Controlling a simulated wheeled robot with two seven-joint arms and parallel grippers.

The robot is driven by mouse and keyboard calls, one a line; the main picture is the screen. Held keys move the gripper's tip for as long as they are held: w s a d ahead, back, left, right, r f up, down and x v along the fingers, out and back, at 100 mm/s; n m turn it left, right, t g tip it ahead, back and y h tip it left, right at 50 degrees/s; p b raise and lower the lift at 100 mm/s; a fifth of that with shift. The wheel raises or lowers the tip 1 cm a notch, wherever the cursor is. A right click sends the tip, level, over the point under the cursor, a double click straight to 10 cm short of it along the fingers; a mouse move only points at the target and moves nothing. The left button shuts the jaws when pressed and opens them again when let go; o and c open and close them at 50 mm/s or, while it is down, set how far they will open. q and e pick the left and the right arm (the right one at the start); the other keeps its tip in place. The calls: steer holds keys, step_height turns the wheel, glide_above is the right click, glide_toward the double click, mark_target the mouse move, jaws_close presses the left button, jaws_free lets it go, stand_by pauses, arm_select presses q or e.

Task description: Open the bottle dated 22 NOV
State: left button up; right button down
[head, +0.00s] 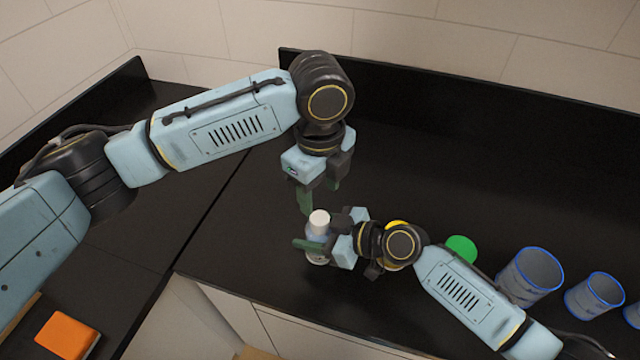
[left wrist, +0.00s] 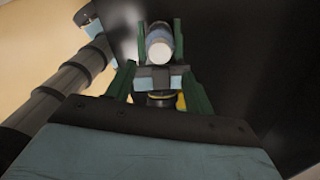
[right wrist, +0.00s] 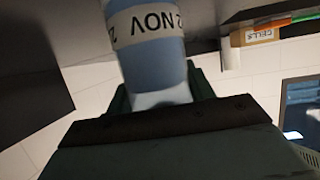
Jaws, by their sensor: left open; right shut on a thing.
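A bottle with a white cap (head: 319,217) stands upright near the counter's front edge. My right gripper (head: 322,238) is shut on its body from the right, leaving the cap free above the fingers. In the right wrist view the bottle (right wrist: 150,45) is blue with a pale label reading "NOV", with a 2 beside it; the rest of the label is cut off or turned away. My left gripper (head: 320,190) is open and empty above the cap, fingers pointing down. The left wrist view shows the white cap (left wrist: 159,49) beyond the open left fingers, not between them.
A green-topped item (head: 461,248) and a yellow-topped item (head: 397,224), partly hidden by my right arm, stand to the right. Several blue-rimmed cups (head: 530,275) are farther right. An orange object (head: 67,335) lies at lower left. The black counter (head: 450,150) behind is clear.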

mark_target(320, 218)
arm_select(q)
step_height(320, 218, down, 7)
steer(key=shift+f, duration=0.1)
stand_by(0.3)
steer(key=c, duration=1)
steer(key=n, duration=0.5)
steer(key=shift+c, duration=0.2)
steer(key=n, duration=0.5)
steer(key=o, duration=1.1)
steer(key=shift+c, duration=0.2)
